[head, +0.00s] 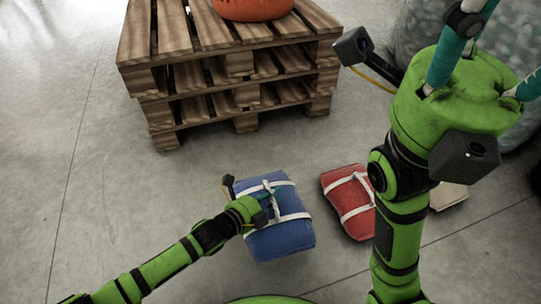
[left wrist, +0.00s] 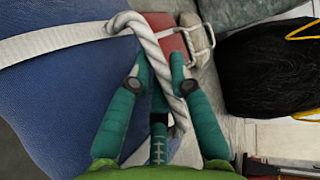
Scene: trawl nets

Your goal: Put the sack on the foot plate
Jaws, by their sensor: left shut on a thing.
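A blue sack (head: 285,238) with white straps and a rope handle is in the middle of the head view. It fills the left of the left wrist view (left wrist: 60,100). My left gripper (head: 262,208) is shut on its white rope handle (left wrist: 155,55), which runs between the teal fingers. I cannot tell whether the sack touches the floor. My right gripper (head: 488,60) is raised at the upper right, its fingers spread and empty. A pale flat piece (head: 449,196) shows partly behind my right arm; I cannot tell whether it is the foot plate.
A red sack (head: 345,192) with white straps lies right of the blue one. Stacked wooden pallets (head: 165,85) stand behind, with an orange round thing (head: 253,8) on top. A dark netting heap (left wrist: 270,70) is in the left wrist view. Floor at the left is clear.

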